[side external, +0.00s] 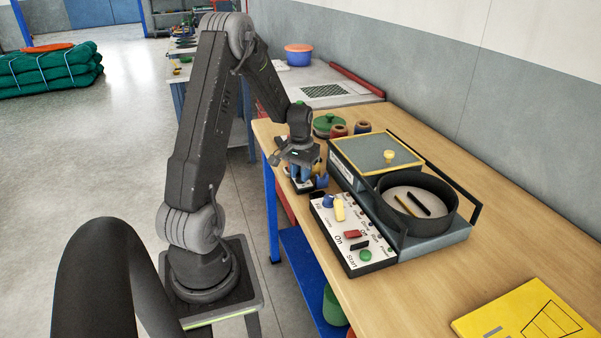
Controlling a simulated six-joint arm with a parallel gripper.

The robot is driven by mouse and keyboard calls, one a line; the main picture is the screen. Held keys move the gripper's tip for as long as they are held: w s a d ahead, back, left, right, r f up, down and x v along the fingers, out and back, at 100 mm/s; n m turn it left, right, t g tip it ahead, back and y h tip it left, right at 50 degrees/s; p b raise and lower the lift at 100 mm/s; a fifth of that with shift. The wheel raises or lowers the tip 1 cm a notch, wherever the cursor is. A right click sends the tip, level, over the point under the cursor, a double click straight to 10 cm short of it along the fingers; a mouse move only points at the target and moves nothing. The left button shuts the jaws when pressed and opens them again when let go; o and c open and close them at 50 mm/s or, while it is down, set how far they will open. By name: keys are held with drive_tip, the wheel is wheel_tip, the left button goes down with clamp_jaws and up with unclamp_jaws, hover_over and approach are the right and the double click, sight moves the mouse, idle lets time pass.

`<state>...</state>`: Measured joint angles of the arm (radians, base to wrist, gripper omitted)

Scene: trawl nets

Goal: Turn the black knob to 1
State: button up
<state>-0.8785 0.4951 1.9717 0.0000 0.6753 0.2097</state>
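My gripper (301,172) points down over the left edge of the wooden table, with its blue fingertips just above or at a small dark-and-white box (304,186). The gap between the fingers is too small to read.
A machine with a yellow-edged lid (372,143) and a round dark pan (447,213) stands right of the gripper. A green lidded pot (327,120) and small brown jars (339,131) stand behind. A yellow folder (515,312) lies front right; the table before it is clear.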

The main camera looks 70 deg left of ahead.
drive_tip(key=o, duration=0.5)
drive_tip(key=shift+c, duration=0.2)
wheel_tip(320, 180, up, 14)
idle(0.5)
drive_tip(key=d+r+m+t+y, duration=0.1)
drive_tip(key=d+r+m, duration=0.15)
drive_tip(key=d, duration=0.75)
drive_tip(key=d+r+m+t, duration=0.15)
drive_tip(key=d+r, duration=0.25)
drive_tip(key=d, duration=0.5)
drive_tip(key=s+d+m+t, duration=0.1)
drive_tip(key=s+d, duration=0.3)
drive_tip(key=d, duration=0.2)
drive_tip(key=s+d+m+t+h, duration=0.1)
drive_tip(key=s+d+m+t, duration=0.1)
drive_tip(key=s+d, duration=0.3)
drive_tip(key=shift+d+r+m, duration=0.15)
drive_tip(key=shift+d+m, duration=0.15)
drive_tip(key=shift+d, duration=0.95)
